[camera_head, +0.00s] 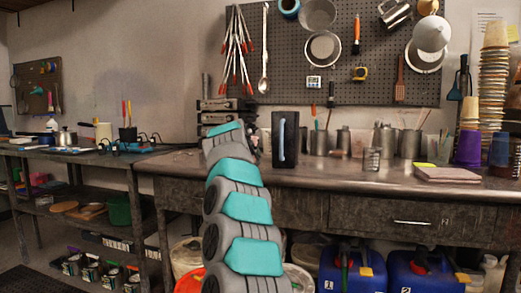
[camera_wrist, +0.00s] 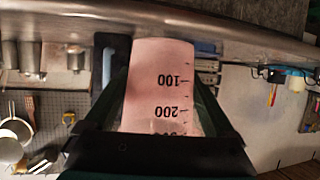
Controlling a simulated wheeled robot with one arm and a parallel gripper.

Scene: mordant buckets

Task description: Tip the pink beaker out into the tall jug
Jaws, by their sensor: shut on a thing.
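The pink beaker (camera_wrist: 160,62) fills the middle of the wrist view, with marks 100 and 200 upside down. That whole view is inverted, so the beaker is roughly upright. My gripper (camera_wrist: 164,100) is shut on it, a dark finger on each side. The beaker's contents are hidden. In the head view my arm covers the gripper and beaker. A tall dark vessel with a pale blue handle (camera_head: 276,140), which looks like the tall jug, stands on the bench just right of my arm's end. It also shows behind the beaker in the wrist view (camera_wrist: 109,62).
The bench top (camera_head: 335,177) is clear in front of the dark vessel. Metal pots with tools line the back, and a wire-like cup (camera_head: 372,159) stands nearer. Stacked cups (camera_head: 492,90) and a purple bucket (camera_head: 468,147) are at right. A pegboard (camera_head: 345,60) hangs behind.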

